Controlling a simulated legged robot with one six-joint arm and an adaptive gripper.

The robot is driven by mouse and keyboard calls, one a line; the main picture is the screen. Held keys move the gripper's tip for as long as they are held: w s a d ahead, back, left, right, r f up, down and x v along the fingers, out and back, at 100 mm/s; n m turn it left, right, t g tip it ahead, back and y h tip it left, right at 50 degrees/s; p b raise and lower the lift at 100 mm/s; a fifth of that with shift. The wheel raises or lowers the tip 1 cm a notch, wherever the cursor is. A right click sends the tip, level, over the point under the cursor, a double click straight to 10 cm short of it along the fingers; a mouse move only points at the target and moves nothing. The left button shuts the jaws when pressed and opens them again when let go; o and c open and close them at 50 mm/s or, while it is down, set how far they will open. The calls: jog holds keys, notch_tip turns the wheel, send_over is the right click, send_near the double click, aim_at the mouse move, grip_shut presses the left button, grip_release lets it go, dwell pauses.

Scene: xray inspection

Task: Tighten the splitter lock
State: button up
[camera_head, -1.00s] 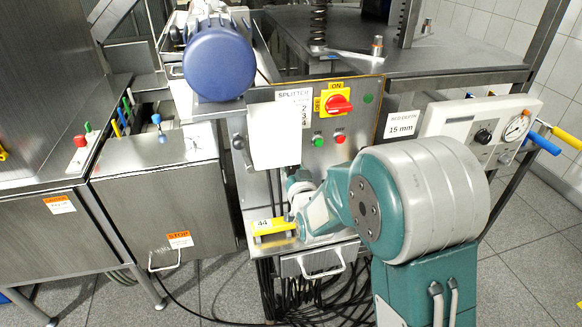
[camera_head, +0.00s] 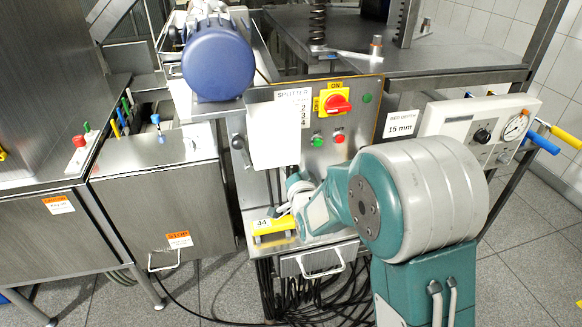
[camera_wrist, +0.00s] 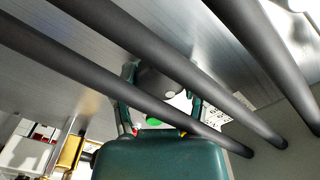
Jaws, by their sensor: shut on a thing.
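My gripper (camera_wrist: 162,92) shows in the wrist view, with its green-grey fingers on both sides of a dark rounded piece (camera_wrist: 157,82) under the metal panel. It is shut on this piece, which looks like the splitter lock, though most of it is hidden. In the head view my wrist is below the splitter control panel (camera_head: 350,115). The fingertips and the held piece cannot be made out there. The panel carries a white SPLITTER sheet (camera_head: 275,135) and a red and yellow switch (camera_head: 336,104).
Thick dark rods or cables (camera_wrist: 130,42) cross close in front of the wrist camera. A yellow piece marked 44 (camera_head: 268,232) lies on the ledge below my wrist. A black knob (camera_head: 238,142) is left of the panel. A blue motor (camera_head: 218,63) is above. Black cables hang below the ledge.

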jog(key=shift+s+f, duration=0.1)
jog(key=shift+f, duration=0.3)
jog(key=o, duration=1.2)
jog(key=shift+c, duration=0.2)
jog(key=shift+a+r, duration=0.1)
jog(key=shift+r, duration=0.05)
jog(key=shift+r, duration=0.1)
jog(key=v, duration=1.1)
jog(key=shift+s, duration=0.35)
